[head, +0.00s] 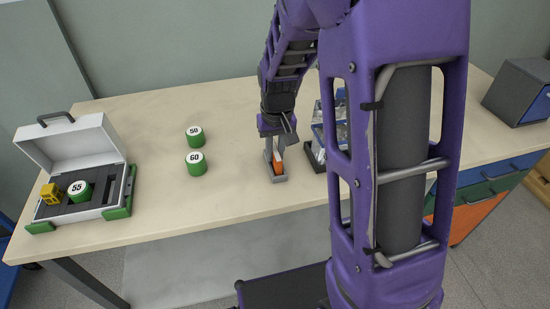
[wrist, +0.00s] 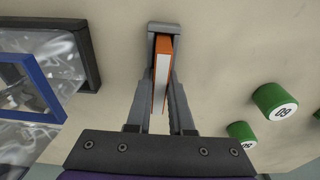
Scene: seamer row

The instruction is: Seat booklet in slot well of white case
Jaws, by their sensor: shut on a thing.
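The orange booklet (head: 278,169) with white pages stands upright in a small grey holder (head: 280,180) on the table. My gripper (head: 278,145) reaches down over it. In the wrist view, the two grey fingers of my gripper (wrist: 161,85) are shut on the booklet (wrist: 162,72), one on each side, and its far end is at the holder (wrist: 172,28). The white case (head: 65,150) stands open at the left of the table, lid tilted back. Its dark insert (head: 98,200) has narrow slots at the right; which one is the booklet's well I cannot tell.
In the case sit a yellow block (head: 51,193) and a green-white jar marked 55 (head: 79,191). Jars marked 50 (head: 195,137) and 60 (head: 196,163) stand between case and holder. Dark and blue bins (head: 318,140) stand close right of the holder. The table's front middle is clear.

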